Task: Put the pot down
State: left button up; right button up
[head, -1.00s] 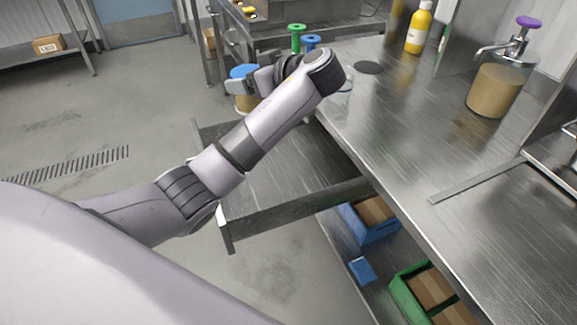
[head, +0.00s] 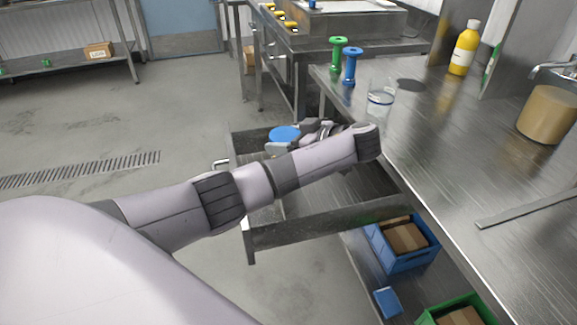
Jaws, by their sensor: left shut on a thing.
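The pot (head: 284,133) shows as a round blue lid in the head view, left of centre. Its body is mostly hidden behind my gripper and the drawer. My left gripper (head: 281,147) is shut on the pot at its near side. The pot is over or inside the open metal drawer (head: 330,220), near its far left end. I cannot tell whether it touches the drawer floor. My left arm crosses above the drawer and hides part of it. My right gripper is out of view.
The steel counter (head: 440,150) runs along the right. On it stand a glass (head: 380,98), a green holder (head: 338,58), a blue holder (head: 350,66), a yellow bottle (head: 464,48) and a tan dispenser (head: 547,114). Blue (head: 400,255) and green crates sit below.

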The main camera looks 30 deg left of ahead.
pick_arm(q)
jog(key=shift+f, duration=0.45)
notch_tip(320, 180, down, 4)
jog(key=b, duration=0.2)
jog(key=shift+b, duration=0.3)
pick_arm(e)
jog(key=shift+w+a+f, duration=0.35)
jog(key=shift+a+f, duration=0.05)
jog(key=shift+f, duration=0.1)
pick_arm(q)
jog(key=shift+f, duration=0.1)
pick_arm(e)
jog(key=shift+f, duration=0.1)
pick_arm(q)
jog(key=o, duration=1.1)
jog(key=shift+c, duration=0.2)
jog(key=shift+r, duration=0.2)
jog(key=p+v, duration=0.3)
jog(key=v, duration=0.4)
jog(key=shift+d, duration=0.3)
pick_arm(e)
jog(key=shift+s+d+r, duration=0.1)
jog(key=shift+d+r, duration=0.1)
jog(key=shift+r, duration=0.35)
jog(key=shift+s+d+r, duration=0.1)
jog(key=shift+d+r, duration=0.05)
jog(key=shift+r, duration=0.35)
